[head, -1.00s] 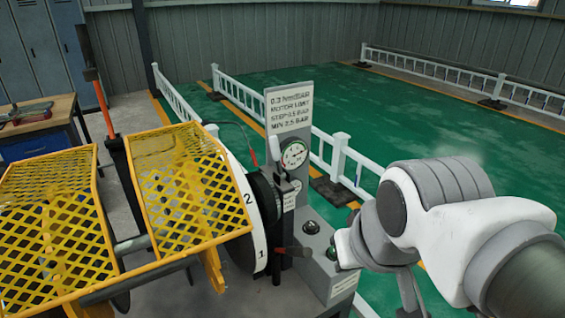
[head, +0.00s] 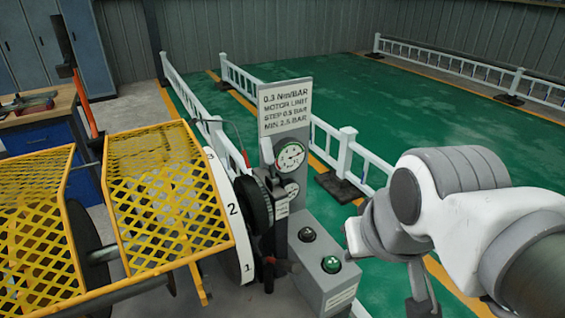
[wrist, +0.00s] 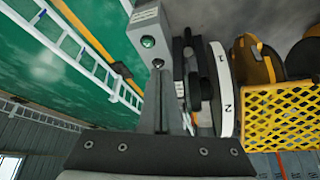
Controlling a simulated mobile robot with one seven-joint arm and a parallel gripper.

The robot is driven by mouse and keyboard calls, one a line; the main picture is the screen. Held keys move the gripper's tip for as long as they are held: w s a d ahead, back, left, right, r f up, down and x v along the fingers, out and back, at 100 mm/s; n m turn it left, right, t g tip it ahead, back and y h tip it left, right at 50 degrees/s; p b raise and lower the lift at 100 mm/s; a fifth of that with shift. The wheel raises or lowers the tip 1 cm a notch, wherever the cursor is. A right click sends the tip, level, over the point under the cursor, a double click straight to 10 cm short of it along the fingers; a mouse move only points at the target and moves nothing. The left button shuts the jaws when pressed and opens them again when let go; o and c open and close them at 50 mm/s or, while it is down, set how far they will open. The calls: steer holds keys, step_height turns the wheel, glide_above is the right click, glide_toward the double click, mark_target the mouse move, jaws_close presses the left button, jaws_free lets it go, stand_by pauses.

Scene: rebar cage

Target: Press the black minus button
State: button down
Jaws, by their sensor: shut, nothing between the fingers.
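The grey control box (head: 325,285) carries a black button (head: 307,234) and, nearer the front, a green button (head: 331,264) with a plus mark. Any mark on the black button is too small to read. My gripper (head: 351,238) is just right of the box and apart from the black button in the head view; my wrist hides much of it. In the wrist view my shut gripper (wrist: 158,74) points at the box. The black button (wrist: 158,63) shows just beyond the fingertips, with the green button (wrist: 148,42) farther out.
A sign panel (head: 286,110) reads "0.3 Nm/BAR, motor limit, step 0.5 bar, min 2.5 bar". Below it is a dial gauge (head: 290,156). A numbered white disc (head: 232,220) and yellow mesh guards (head: 165,195) stand left. White railing (head: 347,160) runs behind.

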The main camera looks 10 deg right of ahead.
steer(key=w+r+n+g, duration=0.1)
steer(key=w+r, duration=0.1)
steer(key=w, duration=0.5)
steer(key=n+g, duration=0.4)
steer(key=g, duration=0.1)
glide_above(307, 231)
step_height(307, 231, down, 12)
steer(key=shift+w+r+b, duration=0.1)
steer(key=shift+b, duration=0.35)
step_height(307, 231, down, 14)
steer(key=shift+r+b, duration=0.1)
steer(key=shift+b, duration=0.3)
